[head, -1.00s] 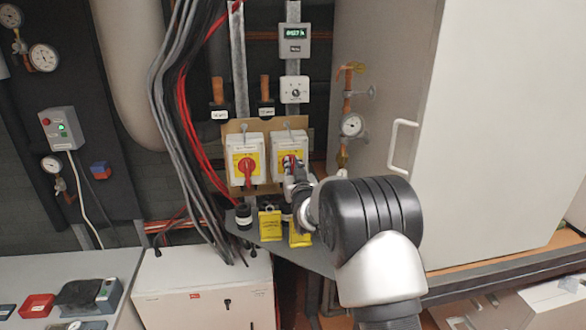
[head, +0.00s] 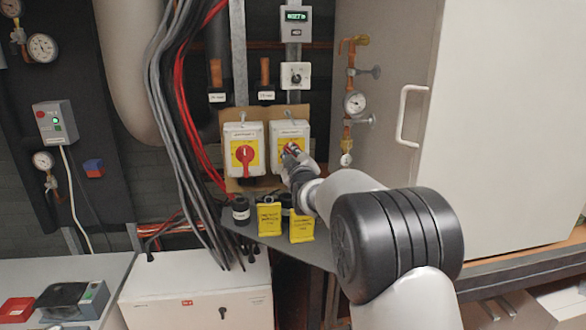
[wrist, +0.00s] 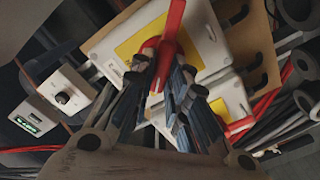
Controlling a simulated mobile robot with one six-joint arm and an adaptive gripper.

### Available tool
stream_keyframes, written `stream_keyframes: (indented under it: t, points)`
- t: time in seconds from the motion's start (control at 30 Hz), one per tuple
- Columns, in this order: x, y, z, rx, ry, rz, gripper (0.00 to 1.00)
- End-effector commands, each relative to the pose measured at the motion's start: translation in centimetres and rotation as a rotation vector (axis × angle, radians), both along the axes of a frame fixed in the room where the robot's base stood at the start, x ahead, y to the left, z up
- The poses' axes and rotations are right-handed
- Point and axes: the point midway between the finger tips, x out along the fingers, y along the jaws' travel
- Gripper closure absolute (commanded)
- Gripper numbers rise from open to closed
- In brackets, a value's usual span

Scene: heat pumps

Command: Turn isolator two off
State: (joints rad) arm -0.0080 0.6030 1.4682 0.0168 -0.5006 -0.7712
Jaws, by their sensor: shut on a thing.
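Two grey isolators with yellow plates and red rotary handles sit side by side on a brown board. The left isolator (head: 233,135) has its red handle (head: 246,158) upright and free. At the right isolator (head: 302,130), my gripper (head: 291,155) is closed around the red handle and hides most of it. In the wrist view, the fingers of my gripper (wrist: 160,72) pinch this red handle (wrist: 172,28) over its yellow plate (wrist: 130,50). The handle looks slanted against the housing. The labels above the handles are too small to read.
Grey and red cables (head: 172,110) run down on the left. A gauge on a copper pipe (head: 355,103) and a large cabinet (head: 500,130) stand close on the right.

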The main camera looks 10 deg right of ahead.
Motion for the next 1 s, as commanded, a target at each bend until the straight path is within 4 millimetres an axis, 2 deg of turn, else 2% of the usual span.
stream_keyframes:
  t: [0.6, 1.0]
  points:
    - [0.01, 0.22, -0.37, -0.566, -0.003, 0.000, 1.00]
    - [0.00, 0.21, -0.34, -0.782, -0.003, 0.000, 1.00]
